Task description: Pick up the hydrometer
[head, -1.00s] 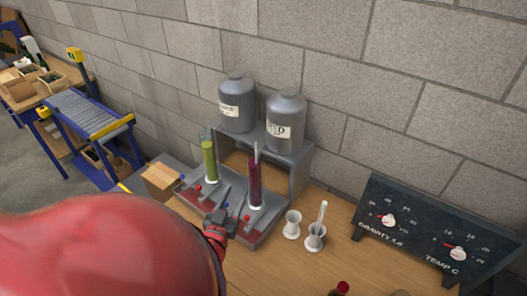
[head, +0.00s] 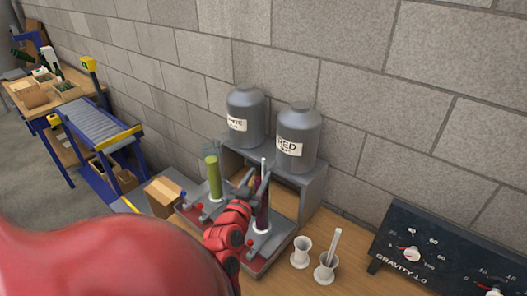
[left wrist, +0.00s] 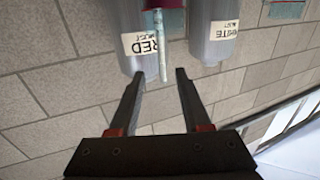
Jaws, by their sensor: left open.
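A thin pale hydrometer (head: 263,166) stands with its stem sticking up out of a tall cylinder of dark red liquid (head: 262,213). In the left wrist view the picture is turned over, and the hydrometer stem (left wrist: 159,45) hangs from the dark red cylinder top (left wrist: 165,4). My left gripper (head: 254,182) is open beside the upper part of the red cylinder. In the left wrist view its fingertips (left wrist: 160,73) are spread, with the stem's end between them in the picture; I see no contact. My right gripper is not in view.
Two grey jugs (head: 246,115) (head: 298,137) stand on a shelf behind. White cups (head: 301,254) (head: 327,270) and a dial panel (head: 430,250) are at right.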

